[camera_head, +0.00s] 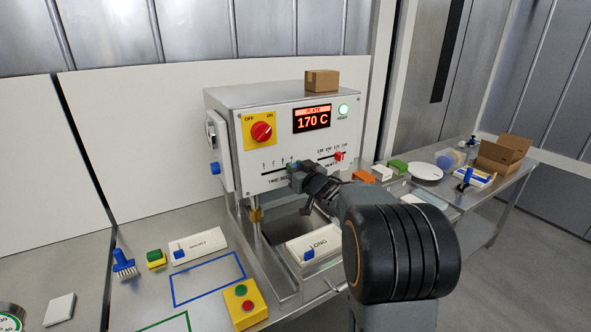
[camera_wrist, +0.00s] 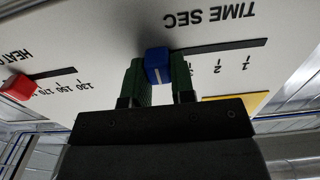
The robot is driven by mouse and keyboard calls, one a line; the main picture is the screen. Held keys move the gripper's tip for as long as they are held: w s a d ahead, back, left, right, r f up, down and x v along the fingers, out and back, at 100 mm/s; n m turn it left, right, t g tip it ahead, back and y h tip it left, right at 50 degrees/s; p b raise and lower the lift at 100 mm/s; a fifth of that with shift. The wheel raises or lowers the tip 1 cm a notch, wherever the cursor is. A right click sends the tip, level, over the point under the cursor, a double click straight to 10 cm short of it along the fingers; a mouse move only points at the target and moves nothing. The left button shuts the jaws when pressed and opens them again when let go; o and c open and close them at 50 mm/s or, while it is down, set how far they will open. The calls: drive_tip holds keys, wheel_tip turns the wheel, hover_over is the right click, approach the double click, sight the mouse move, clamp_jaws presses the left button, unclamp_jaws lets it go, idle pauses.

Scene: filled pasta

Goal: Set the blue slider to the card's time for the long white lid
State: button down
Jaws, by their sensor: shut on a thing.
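The blue slider (camera_wrist: 157,66) sits in the TIME SEC slot on the machine's white front, a white line down its face. My gripper (camera_wrist: 158,82) has its two green fingers shut on it, one on each side. In the wrist view the scale is upside down; low numbers show right of the slider, while the mark at the slider is hidden by a finger. In the head view my gripper (camera_head: 296,170) is at the machine's front and hides part of the scale. The long white lid (camera_head: 322,237), marked LONG with a blue handle, lies before the machine. I cannot make out the time card.
A red heat slider (camera_wrist: 18,87) is left of the blue one in the wrist view. The display (camera_head: 312,119) reads 170 C, beside a red knob (camera_head: 262,131) and a lit green lamp (camera_head: 343,110). A SHORT lid (camera_head: 205,243) and a button box (camera_head: 244,305) are at left.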

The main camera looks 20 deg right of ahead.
sight(283, 167)
drive_tip(key=a+b, duration=0.1)
drive_tip(key=a, duration=0.2)
drive_tip(key=shift+s+a+b, duration=0.1)
drive_tip(key=shift+s+b, duration=0.05)
drive_tip(key=shift+b, duration=0.2)
drive_tip(key=c, duration=1)
unclamp_jaws()
drive_tip(key=shift+o, duration=0.2)
drive_tip(key=shift+s, duration=0.1)
drive_tip(key=s+d+b, duration=0.1)
drive_tip(key=s, duration=1.2)
drive_tip(key=shift+s+d, duration=0.3)
drive_tip(key=shift+d, duration=0.1)
